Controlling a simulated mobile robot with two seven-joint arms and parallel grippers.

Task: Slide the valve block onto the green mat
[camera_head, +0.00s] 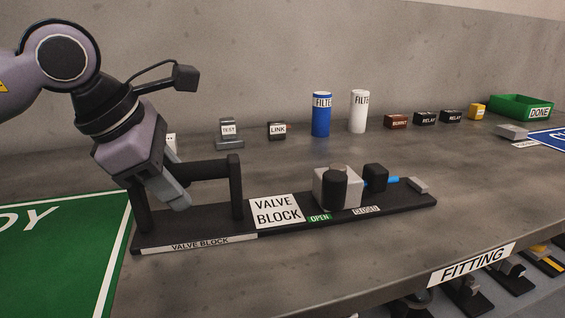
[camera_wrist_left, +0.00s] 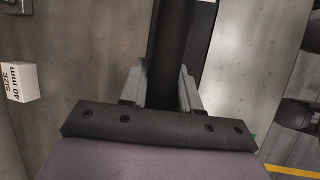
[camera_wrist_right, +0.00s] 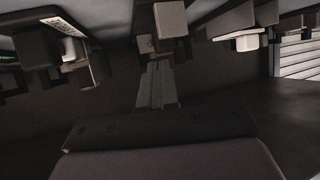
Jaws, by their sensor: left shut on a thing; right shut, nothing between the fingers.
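The valve block (camera_head: 345,213) is a long black base with a white VALVE BLOCK label, a grey block with black knobs, and a black bar handle (camera_head: 210,168) on two posts at its left end. It lies flat on the table, its left end close beside the white border of the green mat (camera_head: 50,260). My left gripper (camera_head: 178,203) is shut on the handle; the black bar runs between its fingers in the left wrist view (camera_wrist_left: 163,90). My right gripper (camera_wrist_right: 157,88) is shut and empty, seen only in the right wrist view, with dark fittings beyond it.
At the back stand a blue filter (camera_head: 321,115), a white filter (camera_head: 358,111), small labelled blocks such as the LINK block (camera_head: 276,131), and a green DONE bin (camera_head: 505,103). A FITTING label (camera_head: 472,264) is on the front edge. Table right of the valve block is clear.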

